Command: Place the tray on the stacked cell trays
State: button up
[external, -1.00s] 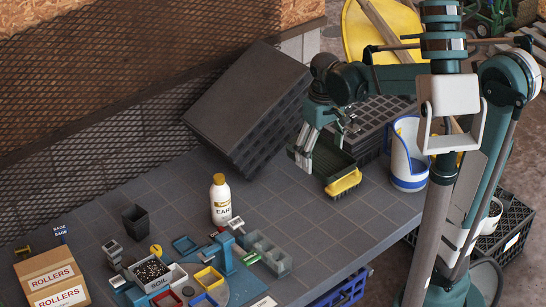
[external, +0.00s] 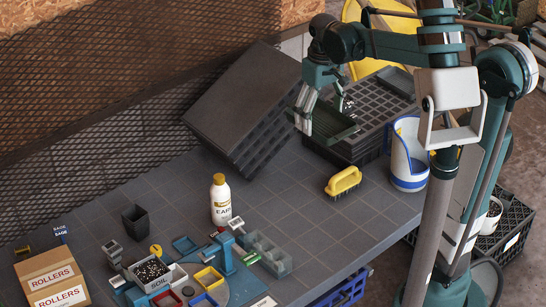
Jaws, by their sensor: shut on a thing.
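A small dark green tray (external: 331,124) is held in my gripper (external: 322,112), which is shut on its rim from above. The stacked cell trays (external: 384,95), black with a grid of square cells, sit at the back right of the table. In this view the held tray overlaps the front left part of the stack. I cannot tell whether it touches the stack or hangs just above it.
A white bottle (external: 220,202) stands mid-table.

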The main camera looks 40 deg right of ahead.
jog(key=w+d+r+p, duration=0.3)
jog(key=w+d+p, duration=0.2)
jog(key=w+d, duration=0.85)
jog(key=p, duration=0.8)
send_over(379, 100)
notch_tip(379, 100, down, 15)
jog(key=shift+w+f, duration=0.1)
jog(key=shift+f, duration=0.25)
jog(key=shift+f, duration=3.1)
jog(key=shift+f, duration=1.9)
